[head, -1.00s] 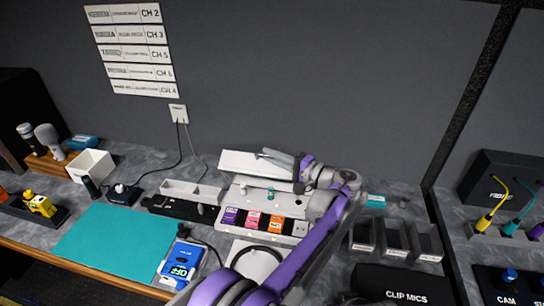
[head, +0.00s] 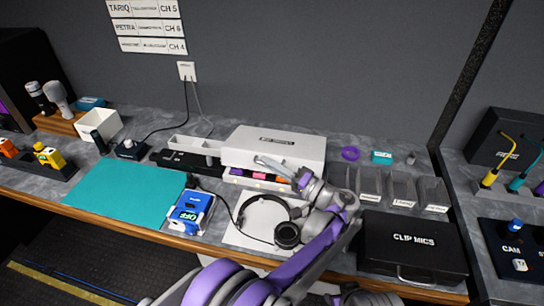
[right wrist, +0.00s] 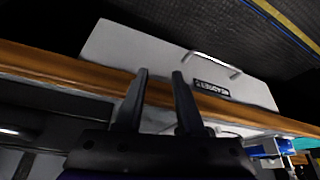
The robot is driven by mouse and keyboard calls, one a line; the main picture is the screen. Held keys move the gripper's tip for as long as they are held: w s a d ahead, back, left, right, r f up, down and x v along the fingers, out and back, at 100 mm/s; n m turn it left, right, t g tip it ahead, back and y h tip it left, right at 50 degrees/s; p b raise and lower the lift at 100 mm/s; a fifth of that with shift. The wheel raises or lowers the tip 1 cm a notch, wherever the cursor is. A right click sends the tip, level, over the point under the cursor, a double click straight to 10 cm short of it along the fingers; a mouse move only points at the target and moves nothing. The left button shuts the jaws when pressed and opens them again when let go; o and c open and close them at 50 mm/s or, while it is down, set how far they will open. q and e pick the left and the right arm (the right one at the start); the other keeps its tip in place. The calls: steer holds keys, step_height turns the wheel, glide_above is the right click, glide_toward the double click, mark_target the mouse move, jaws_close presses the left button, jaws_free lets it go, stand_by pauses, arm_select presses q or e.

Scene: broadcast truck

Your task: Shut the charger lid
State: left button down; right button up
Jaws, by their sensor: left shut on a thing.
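The charger (head: 230,180) stands at the back of the desk against the wall. Its white lid (head: 275,141) is hinged at the back and lowered over the bays, with dark lettering on it. A gap shows under its front edge, with purple, pink and orange packs (head: 260,177) visible in it. My left gripper (head: 268,163) is at the lid's front edge, shut, apparently on that edge; the exact contact is hard to see. In the right wrist view my right gripper (right wrist: 161,80) is open and empty, near a white drawer front (right wrist: 150,60) below the desk's wooden edge.
A headset (head: 270,218) lies on a white sheet in front of the charger. A blue device (head: 190,212) and teal mat (head: 125,190) are to the left. Clear bins (head: 400,185) and the black CLIP MICS case (head: 415,240) are to the right.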

arm_select(q)
steer(key=shift+s+a+f+b, duration=0.1)
steer(key=shift+s+f+b, duration=0.15)
steer(key=shift+f, duration=0.35)
steer(key=shift+s+a+f+b, duration=0.15)
steer(key=shift+f+b, duration=0.15)
steer(key=shift+f, duration=0.25)
steer(key=shift+d, duration=0.1)
steer(key=c, duration=1.2)
jaws_free()
step_height(320, 180, up, 10)
steer(key=shift+p, duration=0.4)
